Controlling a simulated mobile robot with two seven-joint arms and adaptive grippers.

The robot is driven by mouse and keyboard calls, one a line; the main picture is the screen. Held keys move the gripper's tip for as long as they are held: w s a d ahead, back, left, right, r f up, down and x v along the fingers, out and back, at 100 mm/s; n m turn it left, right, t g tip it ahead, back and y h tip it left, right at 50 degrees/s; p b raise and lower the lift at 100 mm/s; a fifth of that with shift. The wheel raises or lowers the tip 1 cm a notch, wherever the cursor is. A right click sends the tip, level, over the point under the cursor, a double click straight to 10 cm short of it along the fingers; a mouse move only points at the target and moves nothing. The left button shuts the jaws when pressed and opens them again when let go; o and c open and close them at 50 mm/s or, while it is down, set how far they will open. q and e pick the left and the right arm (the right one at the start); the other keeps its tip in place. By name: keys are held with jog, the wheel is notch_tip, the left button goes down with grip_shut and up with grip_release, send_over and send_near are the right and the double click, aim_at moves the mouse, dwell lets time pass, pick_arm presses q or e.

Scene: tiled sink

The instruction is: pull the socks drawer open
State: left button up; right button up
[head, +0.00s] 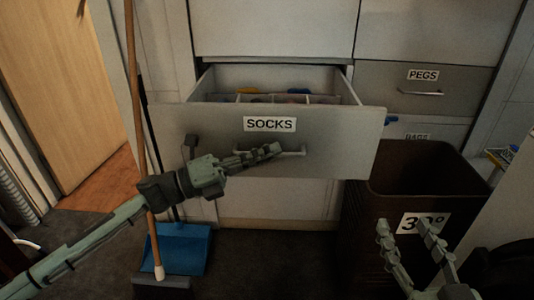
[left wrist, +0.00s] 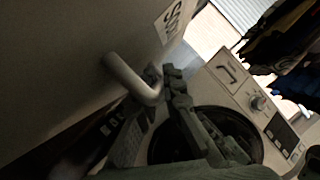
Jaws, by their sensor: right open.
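The grey socks drawer (head: 350,142), with a white SOCKS label (head: 269,124), stands pulled out of the cabinet. Dividers and some coloured contents show inside it. Its bar handle (head: 297,153) is on the front, partly hidden by my left gripper (head: 268,152). In the left wrist view, the fingers of my left gripper (left wrist: 150,92) are closed around the pale handle (left wrist: 122,72) near one end. My right gripper (head: 405,228) is open and empty at the lower right, in front of the brown bin and away from the drawer.
A brown bin (head: 376,222) with a 30° label stands close to the drawer's right end. A PEGS drawer (head: 393,88) is shut at the right. A broom (head: 139,100) and blue dustpan (head: 181,248) stand left. A washing machine (left wrist: 238,84) shows in the left wrist view.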

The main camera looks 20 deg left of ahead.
pick_arm(q)
jog(key=shift+o, duration=1)
jog(key=v, duration=1.2)
jog(key=shift+a, duration=0.1)
